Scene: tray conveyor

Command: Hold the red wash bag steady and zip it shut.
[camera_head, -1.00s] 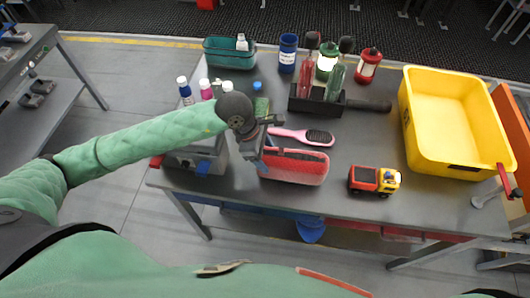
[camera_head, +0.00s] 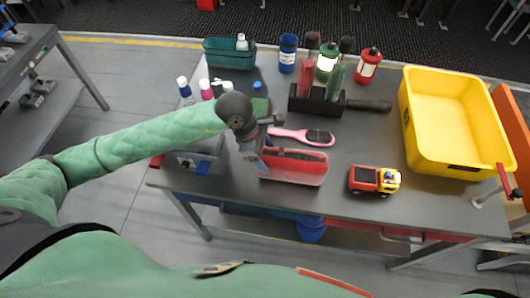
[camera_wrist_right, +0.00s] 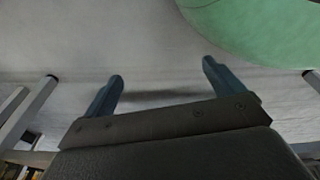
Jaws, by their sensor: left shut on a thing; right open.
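The red wash bag (camera_head: 298,168) lies on the grey table near its front edge, with a dark strip along its top. My left gripper (camera_head: 262,166) is at the bag's left end, shut on that end; its fingertips are small and partly hidden by the wrist. From the head view I cannot tell how far the zip is closed, and the zip's pull cannot be made out. My right gripper (camera_wrist_right: 162,88) shows only in the right wrist view. It is open and empty, with grey floor beyond its two blue fingers, away from the bag.
A pink hairbrush (camera_head: 302,136) lies just behind the bag. A toy truck (camera_head: 375,181) stands to its right, and a yellow bin (camera_head: 455,165) farther right. A black caddy (camera_head: 318,104) with bottles, a green basket (camera_head: 229,54) and a blue cup (camera_head: 288,54) stand behind.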

